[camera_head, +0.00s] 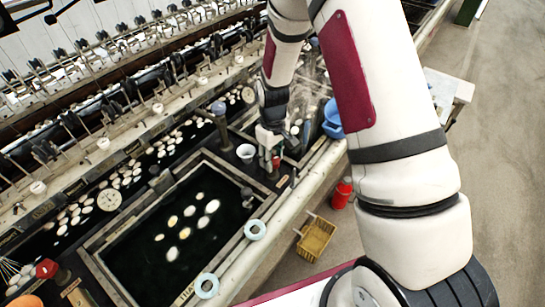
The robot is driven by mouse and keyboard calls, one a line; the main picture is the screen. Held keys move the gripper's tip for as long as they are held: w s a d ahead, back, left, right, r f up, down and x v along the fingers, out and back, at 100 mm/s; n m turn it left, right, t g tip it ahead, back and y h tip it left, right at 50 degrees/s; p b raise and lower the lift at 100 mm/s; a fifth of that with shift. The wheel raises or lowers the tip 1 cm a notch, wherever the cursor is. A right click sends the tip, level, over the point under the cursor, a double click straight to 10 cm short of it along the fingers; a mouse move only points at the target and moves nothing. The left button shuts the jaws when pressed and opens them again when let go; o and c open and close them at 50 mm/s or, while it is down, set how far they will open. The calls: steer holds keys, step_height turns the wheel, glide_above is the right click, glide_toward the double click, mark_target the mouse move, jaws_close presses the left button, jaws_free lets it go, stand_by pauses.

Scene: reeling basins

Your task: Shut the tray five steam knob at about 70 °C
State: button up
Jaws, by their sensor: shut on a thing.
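My gripper (269,155) reaches down at the basin edge, between the near dark basin and the steaming one behind it. It is shut on a small red knob (276,162), which is mostly hidden by the fingers. I cannot read which tray this knob belongs to. A round pale dial (109,200) lies in the long trough at left, and another dial (248,95) sits further back. Their readings are too small to tell. Another red knob (47,268) stands at the lower left, apart from my gripper.
The near dark basin (232,167) holds several pale cocoons. Blue rings (255,230) (207,286) lie on its front rail. A white cup (246,152) stands close left of my gripper. Open floor lies at right.

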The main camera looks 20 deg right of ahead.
mark_target(273, 159)
steer(key=m, duration=0.4)
steer(key=shift+m, duration=0.4)
stand_by(0.4)
steer(key=o, duration=1.1)
steer(key=shift+o, duration=0.2)
steer(key=shift+r, duration=0.1)
step_height(273, 159, up, 12)
